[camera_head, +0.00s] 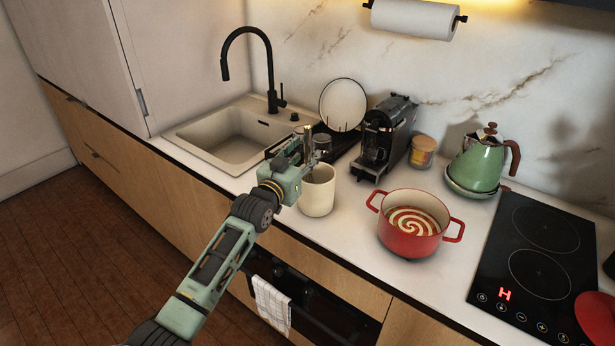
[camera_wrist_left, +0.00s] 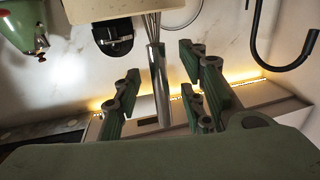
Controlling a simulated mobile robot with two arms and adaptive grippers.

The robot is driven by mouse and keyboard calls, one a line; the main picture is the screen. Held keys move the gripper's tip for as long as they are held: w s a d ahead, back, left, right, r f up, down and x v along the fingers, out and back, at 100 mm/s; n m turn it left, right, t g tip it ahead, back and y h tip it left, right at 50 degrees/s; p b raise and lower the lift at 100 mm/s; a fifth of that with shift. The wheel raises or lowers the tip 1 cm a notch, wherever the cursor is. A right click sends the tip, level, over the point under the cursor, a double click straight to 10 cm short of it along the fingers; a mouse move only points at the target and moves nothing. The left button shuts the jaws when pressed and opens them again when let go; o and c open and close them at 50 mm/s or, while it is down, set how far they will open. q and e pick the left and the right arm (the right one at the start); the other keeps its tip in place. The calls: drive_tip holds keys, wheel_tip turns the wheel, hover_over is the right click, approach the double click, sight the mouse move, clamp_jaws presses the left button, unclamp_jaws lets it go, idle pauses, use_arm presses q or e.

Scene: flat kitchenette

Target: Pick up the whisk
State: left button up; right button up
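The whisk stands handle-up in a cream crock (camera_head: 317,192) on the counter beside the sink. Its shiny metal handle (camera_head: 308,138) rises above the rim in the head view; its wires are mostly hidden in the crock. My left gripper (camera_head: 304,159) is at the handle, just above the crock. In the left wrist view, the handle (camera_wrist_left: 160,88) stands between the fingers of my left gripper (camera_wrist_left: 157,76). The fingers are open, with a gap visible on both sides of the handle. My right gripper is not in view.
A red pot (camera_head: 408,239) stands right of the crock, with a black coffee machine (camera_head: 384,137) behind. A plate in a rack (camera_head: 342,105) and the sink (camera_head: 228,137) lie farther back. A green kettle (camera_head: 479,164) and the black hob (camera_head: 535,255) are at the right.

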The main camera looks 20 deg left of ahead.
use_arm(q)
drive_tip(key=shift+w+d+f, duration=0.1)
drive_tip(key=shift+w+d, duration=0.05)
drive_tip(key=shift+w, duration=0.5)
drive_tip(key=shift+w+d, duration=0.1)
drive_tip(key=shift+w, duration=0.5)
drive_tip(key=shift+s, duration=0.1)
clamp_jaws()
